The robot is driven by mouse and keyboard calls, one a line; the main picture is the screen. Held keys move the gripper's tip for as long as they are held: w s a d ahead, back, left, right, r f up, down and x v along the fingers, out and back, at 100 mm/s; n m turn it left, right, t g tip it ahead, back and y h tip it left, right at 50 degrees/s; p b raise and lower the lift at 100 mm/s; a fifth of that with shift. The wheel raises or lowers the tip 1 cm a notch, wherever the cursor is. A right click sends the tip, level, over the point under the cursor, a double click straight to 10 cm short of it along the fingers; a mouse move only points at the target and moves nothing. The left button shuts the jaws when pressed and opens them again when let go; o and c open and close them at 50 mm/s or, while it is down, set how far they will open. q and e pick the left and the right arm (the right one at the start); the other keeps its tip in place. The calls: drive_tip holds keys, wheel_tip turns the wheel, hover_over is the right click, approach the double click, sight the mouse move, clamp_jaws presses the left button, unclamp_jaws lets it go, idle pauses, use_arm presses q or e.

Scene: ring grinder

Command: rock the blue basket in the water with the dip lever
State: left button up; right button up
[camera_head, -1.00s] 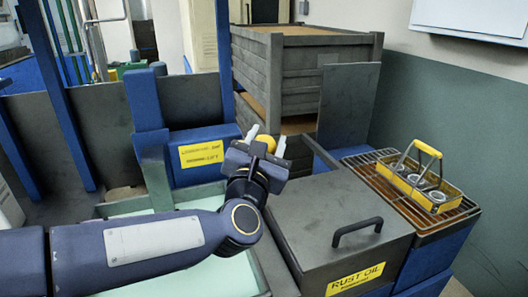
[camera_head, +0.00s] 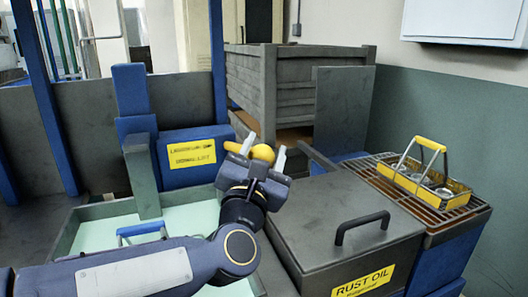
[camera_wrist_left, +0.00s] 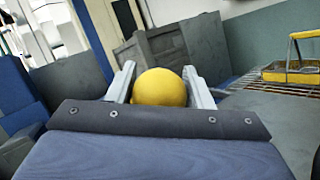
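The blue basket (camera_head: 142,231) shows as a blue handle at the left part of a tank (camera_head: 80,213) of pale green water; its lower part is hidden by my left arm. The dip lever ends in a yellow ball knob (camera_head: 263,153). My left gripper (camera_head: 264,156) has its fingers on both sides of this knob and is shut on it. The wrist view also shows the knob (camera_wrist_left: 160,88) between the two fingers, seemingly touching both. The lever's shaft is mostly hidden behind the gripper. My right gripper is out of view.
A grey lidded box marked rust oil (camera_head: 340,235) stands right of the tank. A yellow carrier with metal cups (camera_head: 425,180) sits on a wire rack further right.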

use_arm(q)
drive_tip(key=o, duration=0.3)
drive_tip(key=shift+s, duration=0.1)
drive_tip(key=b+v, duration=0.1)
drive_tip(key=v, duration=0.6)
drive_tip(key=shift+s, duration=0.3)
drive_tip(key=shift+f, duration=0.15)
